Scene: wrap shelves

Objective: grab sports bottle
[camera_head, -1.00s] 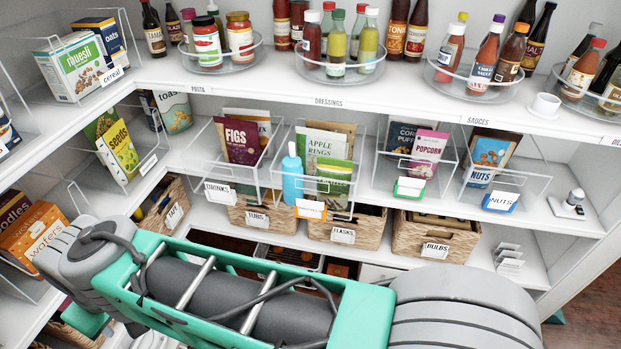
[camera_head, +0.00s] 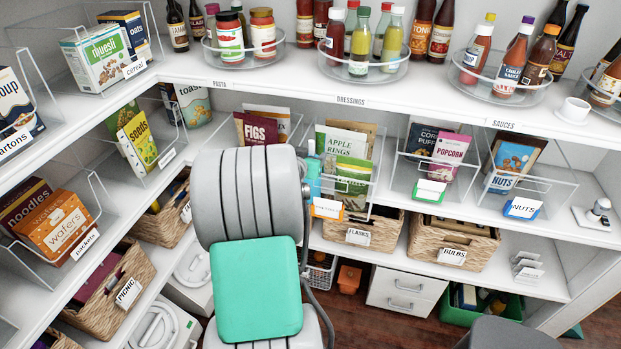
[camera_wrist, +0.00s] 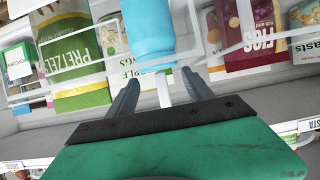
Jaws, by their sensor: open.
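The blue sports bottle (camera_head: 313,178) stands on the middle shelf, beside a clear bin with green snack packets. In the head view my arm hides part of it. In the wrist view the blue bottle (camera_wrist: 148,32) is at the top centre, straight ahead of my gripper (camera_wrist: 160,88). My gripper is open, with its two fingers apart and no object held. The bottle lies just beyond the fingertips, roughly in line with the gap. My gripper is hidden behind my arm in the head view.
Clear bins hold the figs packet (camera_head: 256,129) and the apple rings packet (camera_head: 338,143) close by the bottle. A flasks basket (camera_head: 361,231) sits below. The upper shelf edge (camera_head: 350,101) overhangs, with bottles on turntables above.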

